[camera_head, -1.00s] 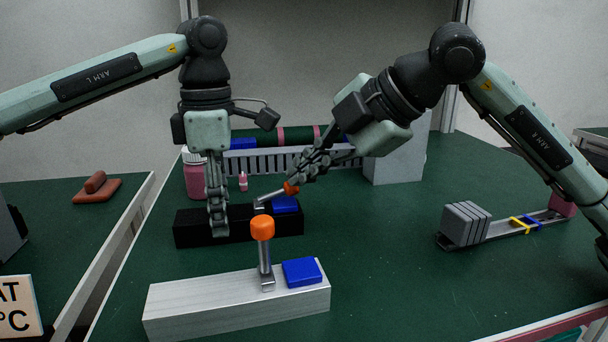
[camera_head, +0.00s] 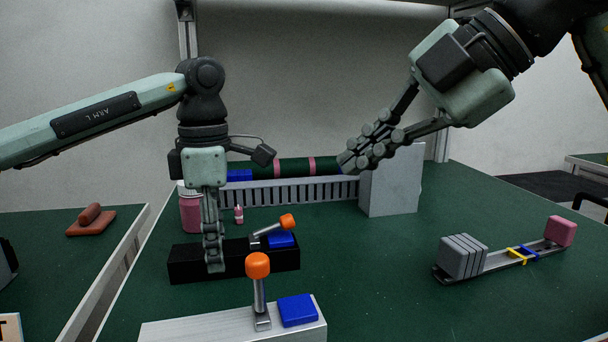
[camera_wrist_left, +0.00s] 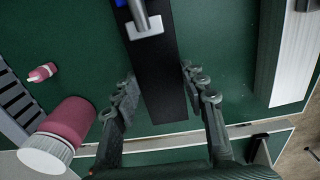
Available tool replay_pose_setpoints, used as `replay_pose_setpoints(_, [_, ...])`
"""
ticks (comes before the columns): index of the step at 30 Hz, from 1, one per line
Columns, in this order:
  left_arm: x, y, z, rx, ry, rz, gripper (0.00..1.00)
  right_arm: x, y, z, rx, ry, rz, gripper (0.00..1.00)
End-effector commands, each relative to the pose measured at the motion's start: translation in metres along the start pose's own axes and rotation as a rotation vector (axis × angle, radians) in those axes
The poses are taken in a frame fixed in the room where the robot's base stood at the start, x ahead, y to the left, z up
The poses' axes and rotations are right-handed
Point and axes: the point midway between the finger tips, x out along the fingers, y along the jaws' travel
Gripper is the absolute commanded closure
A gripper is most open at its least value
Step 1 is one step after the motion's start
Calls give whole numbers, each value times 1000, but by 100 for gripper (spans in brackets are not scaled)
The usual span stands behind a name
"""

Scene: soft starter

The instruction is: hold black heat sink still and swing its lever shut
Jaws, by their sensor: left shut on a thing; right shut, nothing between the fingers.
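The black heat sink (camera_head: 190,265) lies on the green table, with a blue block (camera_head: 282,240) on its right part. Its lever, with an orange knob (camera_head: 288,221), leans low to the right, over the blue block. My left gripper (camera_head: 214,268) is shut on the black heat sink, one finger on each long side; in the left wrist view the heat sink (camera_wrist_left: 165,95) runs between the fingers. My right gripper (camera_head: 352,164) is shut and empty, raised in the air to the right of the lever, apart from it.
A silver heat sink (camera_head: 180,332) with an upright orange-knobbed lever (camera_head: 258,268) and blue block stands in front. A grey box (camera_head: 392,182) is at the back. A rail with grey plates (camera_head: 461,257) lies right.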

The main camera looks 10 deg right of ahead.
Motion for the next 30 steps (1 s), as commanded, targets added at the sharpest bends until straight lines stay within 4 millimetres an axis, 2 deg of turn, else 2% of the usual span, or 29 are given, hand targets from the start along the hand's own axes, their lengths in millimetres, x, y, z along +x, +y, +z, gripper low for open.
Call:
replay_pose_setpoints(5, [1,0,0,1,2,-2,98,0,0,0,0,0,0,100])
replay_pose_setpoints(6, [1,0,0,1,2,-2,56,0,0,0,0,0,0,100])
replay_pose_setpoints(12, [1,0,0,0,1,-1,33,0,0,0,0,0,0,100])
replay_pose_setpoints(23, [-5,0,0,0,0,1,33,0,0,0,0,0,0,100])
replay_pose_setpoints(26, [-18,1,0,-1,0,2,33,0,0,0,-1,0,0,100])
replay_pose_setpoints(30, [-48,1,1,0,-1,4,33,0,0,0,0,0,0,100])
